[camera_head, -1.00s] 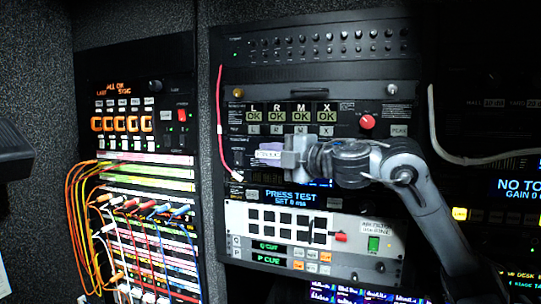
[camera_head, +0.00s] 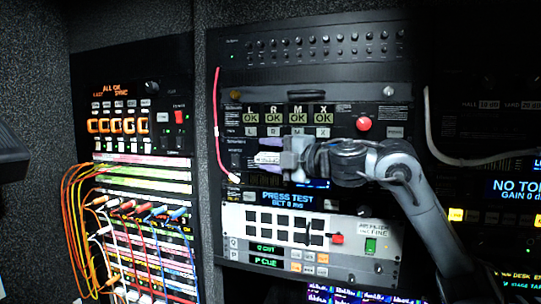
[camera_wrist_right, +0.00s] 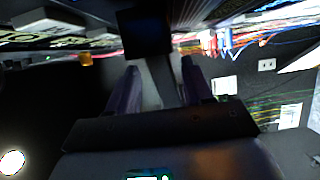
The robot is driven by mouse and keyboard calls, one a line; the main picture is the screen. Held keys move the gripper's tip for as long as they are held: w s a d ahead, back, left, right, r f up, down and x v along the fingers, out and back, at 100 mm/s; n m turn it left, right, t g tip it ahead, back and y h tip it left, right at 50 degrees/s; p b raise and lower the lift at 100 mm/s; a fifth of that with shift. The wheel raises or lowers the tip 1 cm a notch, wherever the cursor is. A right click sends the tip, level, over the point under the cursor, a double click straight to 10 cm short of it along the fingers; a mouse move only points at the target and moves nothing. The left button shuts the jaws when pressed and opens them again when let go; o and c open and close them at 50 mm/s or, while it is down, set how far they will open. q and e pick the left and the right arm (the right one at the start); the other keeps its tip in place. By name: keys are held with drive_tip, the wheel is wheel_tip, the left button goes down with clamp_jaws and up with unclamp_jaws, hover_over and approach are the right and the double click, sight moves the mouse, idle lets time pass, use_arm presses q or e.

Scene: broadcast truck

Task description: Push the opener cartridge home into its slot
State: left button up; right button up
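My right gripper (camera_head: 270,154) is in front of the right rack, below the row of OK displays, pointing left. Its two purple fingers stand apart, one above the other. A small pale labelled piece (camera_head: 267,157), which looks like the opener cartridge, shows between them; I cannot tell how deep it sits. In the right wrist view the fingers (camera_wrist_right: 157,85) are also spread, with a dark block (camera_wrist_right: 145,32) beyond the tips. The slot is hidden by the gripper or too dark to make out. My left gripper is not in view.
A red cable (camera_head: 217,125) hangs just left of the gripper. A red knob (camera_head: 363,124) is above my right arm, and a white button panel (camera_head: 235,216) is below it. Orange and other coloured patch cords (camera_head: 68,215) bunch at the left rack.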

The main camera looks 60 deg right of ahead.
drive_tip(key=shift+s+a+b, duration=0.1)
drive_tip(key=shift+s+b, duration=0.3)
drive_tip(key=shift+s, duration=0.1)
drive_tip(key=b+v, duration=0.4)
drive_tip(key=v, duration=0.5)
drive_tip(key=shift+s, duration=0.4)
